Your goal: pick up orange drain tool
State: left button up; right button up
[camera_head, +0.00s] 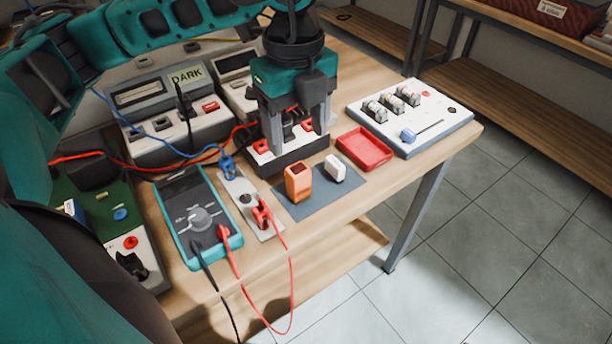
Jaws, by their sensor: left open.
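The orange drain tool (298,182) is a small orange block with a dark recess in its top. It stands upright on a grey mat (322,205) near the table's front edge, beside a white block (335,168). My left gripper (298,142) points down with its two fingers apart and nothing seen held between them. It shows just behind the orange tool in the picture, in front of a dark-based device with red parts (262,147). I cannot tell its exact height above the table. My right gripper is not in view.
A red tray (365,149) and a white panel with knobs (428,125) stand to the right. A teal multimeter (183,205) and a grey strip with a red plug (245,195) stand left, with red and black leads hanging over the edge.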

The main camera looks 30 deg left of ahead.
aim_at(299, 183)
pick_arm(q)
jog(key=shift+a+f, duration=0.25)
jog(key=shift+a, duration=0.05)
notch_tip(299, 183, down, 7)
jog(key=shift+r+b, duration=0.2)
jog(key=shift+b, duration=0.2)
jog(key=f, duration=0.5)
jog(key=shift+w+d+f, duration=0.15)
jog(key=shift+d+f, duration=0.05)
jog(key=shift+f, duration=0.1)
jog(key=c, duration=1)
jog(key=shift+r, duration=0.1)
jog(key=shift+c, duration=0.2)
